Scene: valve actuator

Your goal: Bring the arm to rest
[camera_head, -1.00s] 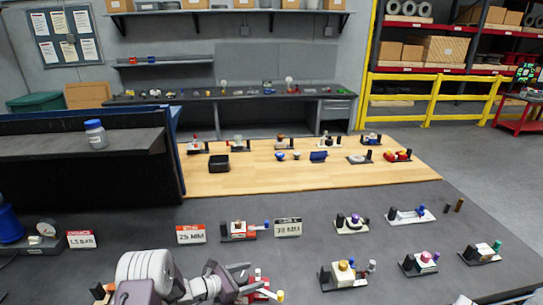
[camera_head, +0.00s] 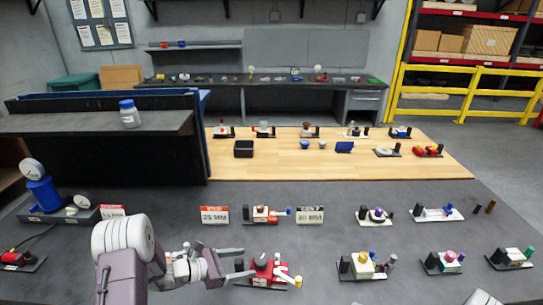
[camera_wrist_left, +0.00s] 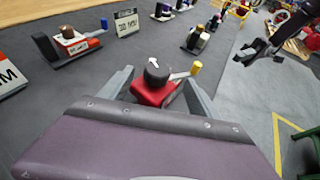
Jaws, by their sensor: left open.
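A red valve unit (camera_head: 268,270) with a dark round top and a yellow-tipped lever stands on the dark front table, in front of the 25 MM and 30 MM signs. My left gripper (camera_head: 247,264) is open and empty just to its left in the head view. In the left wrist view the red valve unit (camera_wrist_left: 153,88) shows beyond and between the spread fingers (camera_wrist_left: 156,97). I cannot tell whether a finger touches it. A dark gripper (camera_wrist_left: 259,50), apparently my right one, shows at upper right in the wrist view, away from the valves; its jaw state is unclear.
Another red valve unit (camera_head: 262,214) stands behind, between the 25 MM sign (camera_head: 214,215) and 30 MM sign (camera_head: 310,215). Several valve units stand to the right, such as a yellow-topped one (camera_head: 363,264). A dark shelf (camera_head: 90,122) with a bottle (camera_head: 129,114) rises at left.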

